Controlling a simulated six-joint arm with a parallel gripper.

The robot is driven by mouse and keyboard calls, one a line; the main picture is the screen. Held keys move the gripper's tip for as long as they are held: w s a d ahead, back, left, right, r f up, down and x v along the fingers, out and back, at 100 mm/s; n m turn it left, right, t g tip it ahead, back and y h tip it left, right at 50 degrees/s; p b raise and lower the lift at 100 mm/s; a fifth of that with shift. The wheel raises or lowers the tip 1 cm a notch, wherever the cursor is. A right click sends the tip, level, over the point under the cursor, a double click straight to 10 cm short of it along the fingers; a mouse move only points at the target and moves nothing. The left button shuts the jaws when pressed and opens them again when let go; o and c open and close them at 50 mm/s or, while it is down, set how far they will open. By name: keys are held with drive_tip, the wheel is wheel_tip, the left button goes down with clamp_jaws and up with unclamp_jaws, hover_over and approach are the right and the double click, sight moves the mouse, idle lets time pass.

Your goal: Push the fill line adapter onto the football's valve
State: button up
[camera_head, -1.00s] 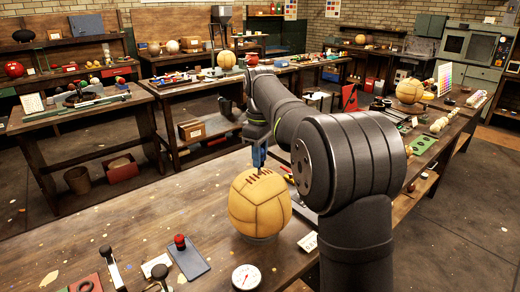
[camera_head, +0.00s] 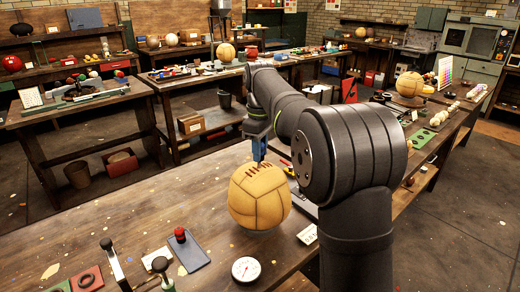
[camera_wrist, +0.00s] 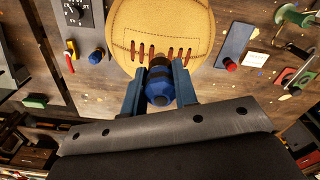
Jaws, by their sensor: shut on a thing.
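The football (camera_head: 259,198) is a tan, panelled leather ball with dark lacing on top, resting on the bench. In the wrist view the football (camera_wrist: 160,22) shows red-brown lacing near its lower edge. My gripper (camera_head: 259,156) points down just above the ball's back top edge. In the wrist view my gripper (camera_wrist: 159,88) is shut on the fill line adapter (camera_wrist: 160,88), a blue fitting with a dark collar. The adapter's far end overlaps the ball's edge beside the lacing; I cannot tell whether they touch. The valve is not visible.
The wooden bench (camera_head: 130,225) carries a round gauge (camera_head: 246,270), a dark plate with a red knob (camera_head: 188,250) and black-knobbed tools (camera_head: 112,262). In the wrist view a blue-capped item (camera_wrist: 97,56) lies left of the ball. The bench left of the ball is mostly clear.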

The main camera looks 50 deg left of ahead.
drive_tip(key=shift+f, duration=1.3)
idle(1.0)
drive_tip(key=o, duration=1)
wheel_tip(320, 180, up, 17)
drive_tip(key=shift+r, duration=0.15)
idle(0.3)
wheel_tip(320, 180, down, 17)
drive_tip(key=shift+f, duration=0.2)
idle(0.5)
idle(0.3)
